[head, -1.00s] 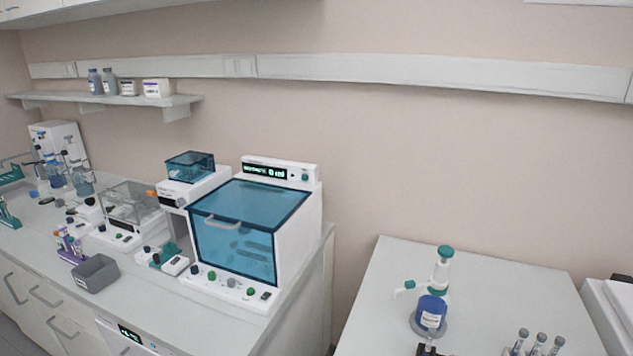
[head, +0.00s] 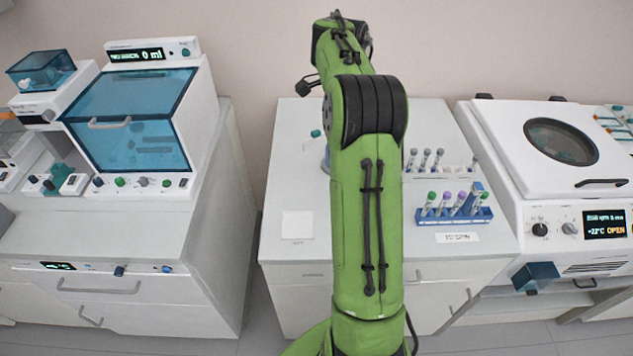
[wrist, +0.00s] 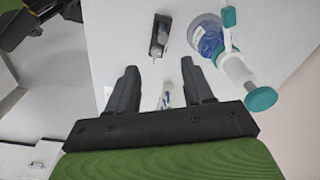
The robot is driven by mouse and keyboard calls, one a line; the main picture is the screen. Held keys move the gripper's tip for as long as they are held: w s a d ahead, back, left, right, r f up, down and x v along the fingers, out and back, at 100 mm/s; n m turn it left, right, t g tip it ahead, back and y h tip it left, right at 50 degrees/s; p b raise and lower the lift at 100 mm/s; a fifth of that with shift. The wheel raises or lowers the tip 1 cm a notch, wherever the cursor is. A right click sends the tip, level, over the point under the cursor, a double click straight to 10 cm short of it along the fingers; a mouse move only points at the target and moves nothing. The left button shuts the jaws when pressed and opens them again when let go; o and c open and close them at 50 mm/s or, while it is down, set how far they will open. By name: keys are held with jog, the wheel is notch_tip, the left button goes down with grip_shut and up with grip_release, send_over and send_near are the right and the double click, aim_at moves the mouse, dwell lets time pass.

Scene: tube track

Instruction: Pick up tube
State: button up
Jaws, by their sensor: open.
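My gripper (wrist: 160,76) is open in the wrist view, with nothing held between its two dark fingers. Beyond the fingertips, a small black holder (wrist: 156,48) stands on the white surface with a small grey object in it; whether that is a tube is unclear. Which tube is meant cannot be told. In the head view my arm covers the middle of the bench.
A blue-filled dispenser bottle (wrist: 208,40) with a teal cap stands right of the fingers in the wrist view. In the head view a centrifuge (head: 548,150) reading OPEN stands right, and a blue-lidded machine (head: 135,110) left. The bench's left front has a pale square (head: 297,225).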

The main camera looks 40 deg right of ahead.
jog(key=shift+m, duration=0.7)
jog(key=f+b, duration=0.1)
jog(key=f, duration=0.3)
jog(key=d+f+b, duration=0.1)
jog(key=f, duration=0.3)
jog(key=f+b, duration=0.1)
jog(key=f, duration=0.2)
jog(key=shift+w+d+f, duration=0.15)
jog(key=shift+d+f, duration=0.1)
jog(key=shift+f, duration=0.15)
notch_tip(320, 180, down, 6)
jog(key=shift+f+b, duration=0.1)
jog(key=shift+b, duration=0.4)
jog(key=shift+a, duration=0.1)
jog(key=shift+c, duration=0.4)
jog(key=c, duration=0.8)
